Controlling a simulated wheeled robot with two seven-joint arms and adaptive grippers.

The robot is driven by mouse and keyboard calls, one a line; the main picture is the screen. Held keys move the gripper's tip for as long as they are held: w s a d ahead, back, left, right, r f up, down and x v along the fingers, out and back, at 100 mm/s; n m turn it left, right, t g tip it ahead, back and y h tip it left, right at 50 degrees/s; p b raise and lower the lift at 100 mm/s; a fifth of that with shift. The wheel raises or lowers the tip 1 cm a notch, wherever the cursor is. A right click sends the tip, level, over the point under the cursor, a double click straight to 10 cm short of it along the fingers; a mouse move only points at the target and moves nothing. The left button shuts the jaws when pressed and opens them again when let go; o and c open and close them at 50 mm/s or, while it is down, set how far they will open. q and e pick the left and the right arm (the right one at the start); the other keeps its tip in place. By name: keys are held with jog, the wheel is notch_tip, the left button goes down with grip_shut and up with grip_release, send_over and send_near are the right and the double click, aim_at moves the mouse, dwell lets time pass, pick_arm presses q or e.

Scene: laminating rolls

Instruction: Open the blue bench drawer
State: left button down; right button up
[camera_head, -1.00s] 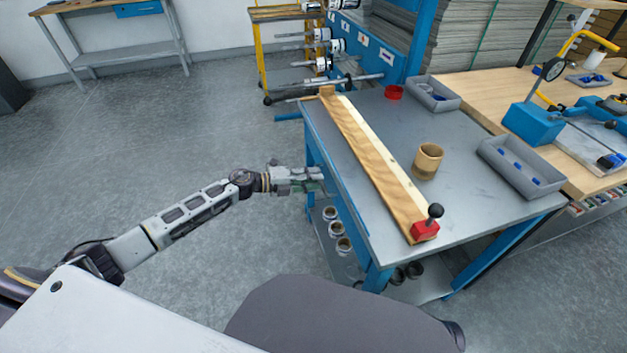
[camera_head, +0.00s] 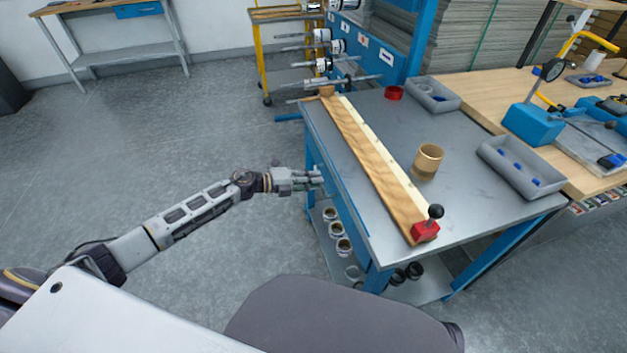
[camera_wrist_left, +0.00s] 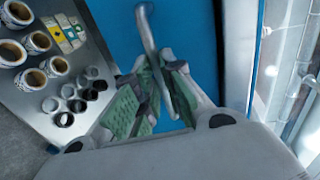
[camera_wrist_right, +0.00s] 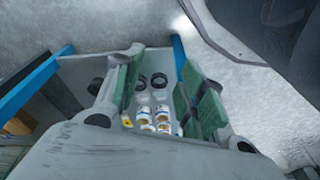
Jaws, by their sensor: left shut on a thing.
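The blue bench drawer shows its flat blue front in the left wrist view (camera_wrist_left: 192,30), and a thin grey metal handle (camera_wrist_left: 144,25) stands out from it. In the head view the drawer front (camera_head: 347,203) is seen edge-on under the bench top, with no clear gap. My left gripper (camera_head: 318,178) is at the bench's left side. In the left wrist view its green-padded fingers (camera_wrist_left: 165,90) are closed around the handle bar. My right gripper (camera_wrist_right: 160,75) shows only in its own wrist view, with its fingers apart and nothing between them.
The grey bench top (camera_head: 390,160) carries a long wooden strip (camera_head: 370,160) with a red clamp (camera_head: 425,231), a tan roll (camera_head: 428,160) and grey trays (camera_head: 520,167). Cups and black rings stand on the lower shelf (camera_wrist_left: 45,110).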

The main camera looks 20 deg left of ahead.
pick_arm(q)
jog(key=shift+s+a, duration=0.1)
jog(key=shift+a, duration=0.05)
jog(key=f+p+v, duration=0.2)
jog(key=p+v, duration=0.1)
jog(key=v, duration=1)
jog(key=f+p+v, duration=0.3)
jog(key=v, duration=0.9)
jog(key=shift+p+v, duration=0.4)
jog(key=shift+v, duration=0.45)
pick_arm(e)
jog(key=s+d+f, duration=0.2)
jog(key=d+f, duration=0.1)
jog(key=f, duration=0.5)
jog(key=s+d+f, duration=0.2)
jog(key=d+f, duration=0.1)
jog(key=f, duration=0.6)
jog(key=shift+s+t+h, duration=0.3)
jog(key=shift+t+h, duration=0.1)
pick_arm(q)
jog(key=shift+f, duration=0.15)
pick_arm(e)
jog(key=shift+f, duration=0.15)
pick_arm(q)
jog(key=c, duration=1.5)
grip_release()
